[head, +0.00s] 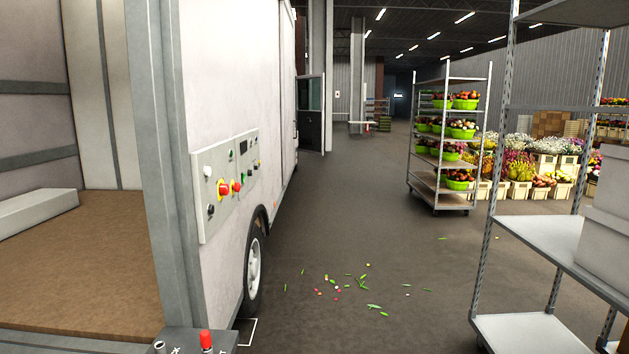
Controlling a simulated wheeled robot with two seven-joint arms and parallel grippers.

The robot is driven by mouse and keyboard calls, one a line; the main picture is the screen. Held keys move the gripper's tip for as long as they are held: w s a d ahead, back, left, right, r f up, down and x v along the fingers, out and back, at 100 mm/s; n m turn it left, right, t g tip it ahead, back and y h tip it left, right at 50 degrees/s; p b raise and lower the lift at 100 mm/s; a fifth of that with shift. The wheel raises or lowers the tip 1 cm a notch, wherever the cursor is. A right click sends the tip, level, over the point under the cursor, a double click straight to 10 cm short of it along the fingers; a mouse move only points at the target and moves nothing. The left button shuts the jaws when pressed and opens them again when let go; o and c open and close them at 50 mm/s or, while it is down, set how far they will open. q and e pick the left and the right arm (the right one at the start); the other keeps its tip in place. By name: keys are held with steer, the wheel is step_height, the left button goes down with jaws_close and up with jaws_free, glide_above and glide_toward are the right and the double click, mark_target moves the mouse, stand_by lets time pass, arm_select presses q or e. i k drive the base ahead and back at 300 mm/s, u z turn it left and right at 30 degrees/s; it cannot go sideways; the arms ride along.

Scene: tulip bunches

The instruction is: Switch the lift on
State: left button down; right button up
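A pale control panel (203,225) is fixed to the outer side wall of the white truck body (215,75), left of centre. A grey box (187,340) with a red-topped control (206,340) is cut off at the bottom edge. Neither of my grippers is in view.
The truck's open cargo bay (80,260) is at left, with its wheel (254,272) below the panel. Leaves and petals (355,283) litter the floor. A flower trolley (440,203) stands beyond, and a metal shelf rack (545,240) is close at right. Open floor lies between.

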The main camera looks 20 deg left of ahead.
mark_target(224, 189)
steer(key=i, duration=1.8)
steer(key=u, duration=1.5)
steer(key=i, duration=0.75)
steer(key=u, duration=0.75)
